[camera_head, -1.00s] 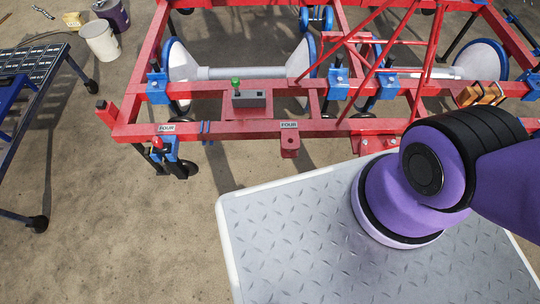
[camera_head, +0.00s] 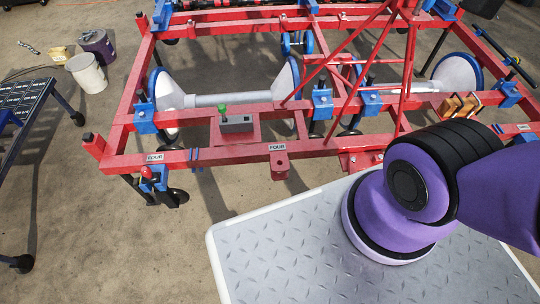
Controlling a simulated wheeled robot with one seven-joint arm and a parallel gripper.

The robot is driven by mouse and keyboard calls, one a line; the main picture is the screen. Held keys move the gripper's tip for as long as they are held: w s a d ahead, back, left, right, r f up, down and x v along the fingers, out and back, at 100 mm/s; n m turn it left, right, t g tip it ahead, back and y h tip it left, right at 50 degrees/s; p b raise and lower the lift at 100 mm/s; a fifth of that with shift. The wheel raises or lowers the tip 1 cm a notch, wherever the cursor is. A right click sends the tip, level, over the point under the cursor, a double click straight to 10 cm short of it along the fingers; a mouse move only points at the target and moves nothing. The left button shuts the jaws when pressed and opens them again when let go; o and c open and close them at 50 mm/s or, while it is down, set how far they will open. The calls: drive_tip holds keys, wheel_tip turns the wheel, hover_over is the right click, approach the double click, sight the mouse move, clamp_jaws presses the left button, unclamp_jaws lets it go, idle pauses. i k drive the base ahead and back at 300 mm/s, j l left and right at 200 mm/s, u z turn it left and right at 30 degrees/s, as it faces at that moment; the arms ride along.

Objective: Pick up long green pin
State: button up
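A small green piece (camera_head: 223,109), the only green thing that I can make out, stands upright on a grey block (camera_head: 236,124). The block sits on the red frame of the planter (camera_head: 215,156), left of the picture's middle. I cannot tell how long the green piece is or how far it goes into the block. My purple arm shows at the right, over my grey plate. My gripper is out of view, and nothing is seen touching the green piece.
Red bars and slanted struts (camera_head: 345,55) rise right of the grey block. A red-knobbed part (camera_head: 147,173) hangs at the frame's near left. A white bucket (camera_head: 86,72) and a dark table (camera_head: 30,110) stand at the left. Bare floor lies at the near left.

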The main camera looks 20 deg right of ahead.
sight(222, 107)
drive_tip(key=k+j+z, duration=0.1)
drive_tip(key=j, duration=0.2)
drive_tip(key=k+j+z, duration=0.15)
drive_tip(key=j, duration=0.15)
drive_tip(key=k+j+z, duration=0.1)
drive_tip(key=j, duration=0.15)
drive_tip(key=i+j+z, duration=0.2)
drive_tip(key=j, duration=0.2)
drive_tip(key=j+z, duration=0.2)
drive_tip(key=j, duration=0.25)
drive_tip(key=i+j+z, duration=0.3)
drive_tip(key=i+j, duration=0.15)
drive_tip(key=i, duration=0.2)
